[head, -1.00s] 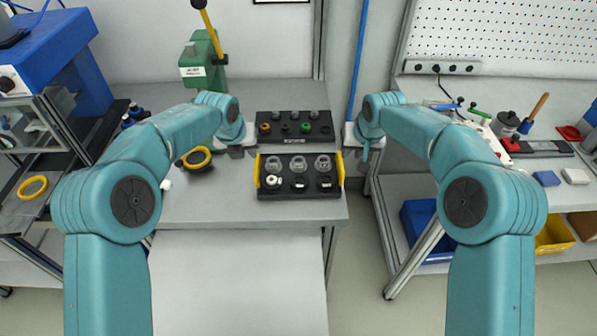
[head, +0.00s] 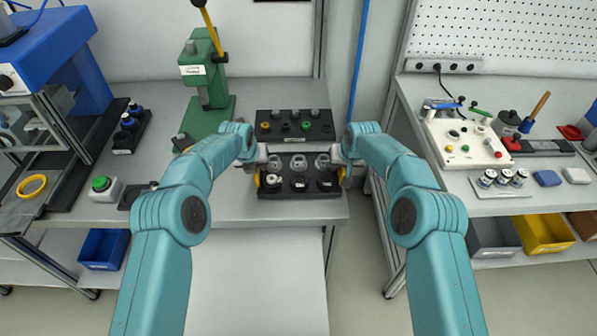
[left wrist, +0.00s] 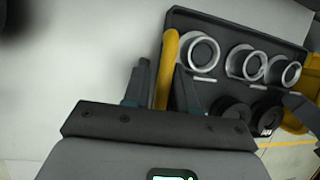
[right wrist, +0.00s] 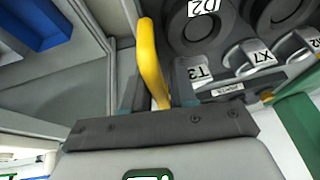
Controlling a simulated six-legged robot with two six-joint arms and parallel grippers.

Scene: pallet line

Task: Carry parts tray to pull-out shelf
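The black parts tray (head: 299,194) sits on the grey table near its front edge. It holds two rows of round parts and has a yellow handle at each end. My left gripper (left wrist: 162,85) has its fingers apart on either side of the left handle (left wrist: 165,58); a gap shows beside it. My right gripper (right wrist: 156,88) likewise has its fingers apart around the right handle (right wrist: 148,50). In the head view both grippers are at the tray's ends, partly hidden by my arms. A pale lower surface (head: 240,285) in front of the table looks like the pull-out shelf.
A second black tray (head: 296,138) with knobs stands just behind. A green press (head: 208,95) and a green button box (head: 104,188) are to the left. A bench with a white fixture (head: 465,140) is to the right. The pale lower surface is clear.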

